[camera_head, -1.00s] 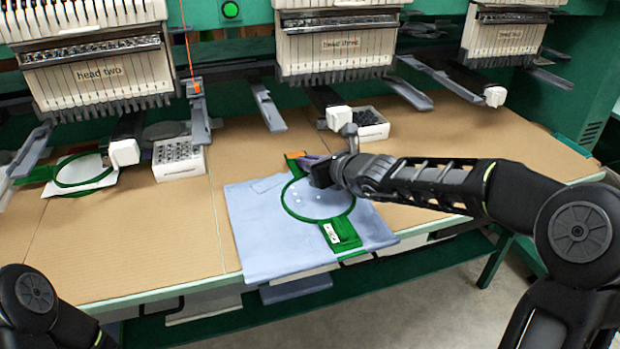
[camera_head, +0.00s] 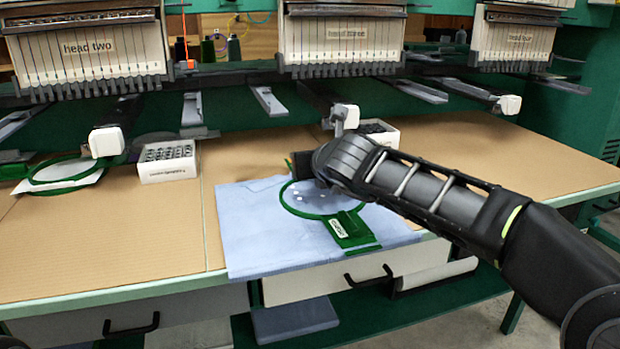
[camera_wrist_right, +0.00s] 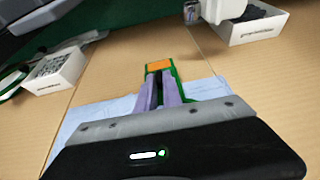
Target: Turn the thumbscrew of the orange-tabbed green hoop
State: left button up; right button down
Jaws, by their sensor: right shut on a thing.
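The green hoop (camera_head: 312,216) lies on a light blue cloth (camera_head: 250,245) on the bench, with a labelled green bracket (camera_head: 352,230) at its near side. Its orange tab (camera_wrist_right: 159,66) shows at the far end in the right wrist view. My right gripper (camera_wrist_right: 159,88) is at that end, its purple fingers shut on the thumbscrew close by the tab. The thumbscrew is hidden between the fingers, and in the head view my wrist covers this end of the hoop. My left gripper is out of view.
A second green hoop (camera_head: 58,172) with white cloth lies at the left. White boxes of small parts stand behind, one left (camera_head: 168,162) and one right (camera_head: 378,134). Machine heads overhang the back. The bench (camera_head: 130,240) is bare at front left.

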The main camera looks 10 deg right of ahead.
jog(key=shift+d+f, duration=0.1)
jog(key=shift+f, duration=0.05)
jog(key=c, duration=1.5)
grip_release()
jog(key=shift+s+r, duration=0.1)
jog(key=shift+r, duration=0.1)
jog(key=p+v, duration=0.2)
jog(key=v, duration=0.5)
jog(key=shift+p, duration=0.35)
jog(key=shift+s+r, duration=0.1)
jog(key=shift+s, duration=0.2)
